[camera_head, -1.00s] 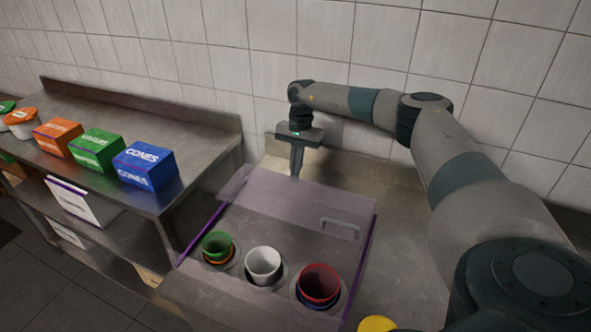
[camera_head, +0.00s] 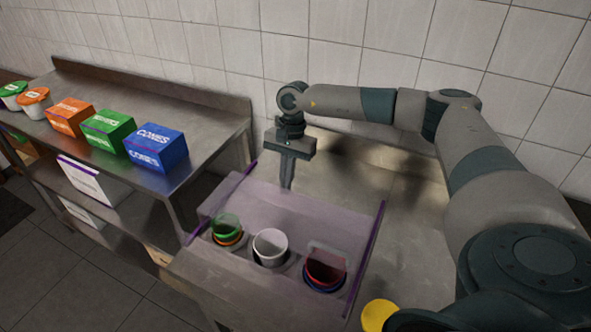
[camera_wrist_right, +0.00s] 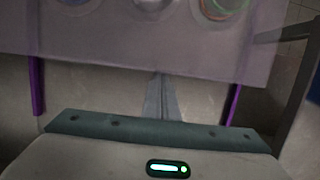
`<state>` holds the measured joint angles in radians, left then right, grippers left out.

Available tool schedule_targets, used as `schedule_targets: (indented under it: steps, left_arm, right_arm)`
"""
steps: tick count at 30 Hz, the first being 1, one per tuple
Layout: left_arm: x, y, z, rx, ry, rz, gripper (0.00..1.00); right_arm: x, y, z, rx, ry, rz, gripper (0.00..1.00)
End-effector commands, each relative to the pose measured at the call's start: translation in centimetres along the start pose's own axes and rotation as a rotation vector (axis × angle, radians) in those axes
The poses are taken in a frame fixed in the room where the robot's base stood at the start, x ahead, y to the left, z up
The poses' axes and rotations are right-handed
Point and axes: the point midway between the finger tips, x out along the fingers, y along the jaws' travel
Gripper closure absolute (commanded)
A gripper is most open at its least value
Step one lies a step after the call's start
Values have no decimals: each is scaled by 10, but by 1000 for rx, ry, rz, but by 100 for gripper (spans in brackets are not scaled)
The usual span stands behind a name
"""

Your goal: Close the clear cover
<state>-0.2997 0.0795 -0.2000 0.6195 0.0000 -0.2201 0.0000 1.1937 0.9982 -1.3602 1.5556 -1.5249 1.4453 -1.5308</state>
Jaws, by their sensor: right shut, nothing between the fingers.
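The clear cover (camera_head: 290,205) is a see-through, purple-tinted panel over the metal topping counter, with purple strips along the left and right sides. It overlaps at least the upper parts of the green cup (camera_head: 226,226) and the red cup (camera_head: 325,268). Its front edge is hard to make out. In the right wrist view the cover (camera_wrist_right: 140,45) spans the upper part, with cup rims beyond it. My right gripper (camera_head: 287,186) is shut and empty, pointing down at the cover's rear edge; I cannot tell whether it touches. My left gripper is not in view.
A white cup (camera_head: 270,246) sits between the green and red cups. A yellow round thing (camera_head: 379,315) is at the front right. A metal shelf on the left holds orange, green and blue (camera_head: 156,147) boxes and small tubs. A tiled wall stands behind.

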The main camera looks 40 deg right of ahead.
Motion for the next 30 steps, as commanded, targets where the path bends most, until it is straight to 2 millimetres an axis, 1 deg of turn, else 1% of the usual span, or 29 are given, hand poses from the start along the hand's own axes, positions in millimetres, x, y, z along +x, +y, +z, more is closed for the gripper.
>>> schedule_targets:
  steps: [1,3,6,10,16,26,30]
  left_arm:
    - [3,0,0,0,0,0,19]
    - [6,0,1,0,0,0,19]
    - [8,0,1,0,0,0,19]
    - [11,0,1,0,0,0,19]
    - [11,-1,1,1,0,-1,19]
    - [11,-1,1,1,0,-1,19]
    - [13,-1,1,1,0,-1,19]
  right_arm:
    - [5,0,12,-7,-3,1,100]
    - [9,0,26,-6,-2,2,100]
    - [13,0,43,-5,-2,1,100]
    - [16,0,57,-4,-1,1,100]
    - [17,0,65,-3,-3,1,100]
    - [18,0,67,-5,-8,5,100]
    - [16,0,67,-6,-8,4,100]
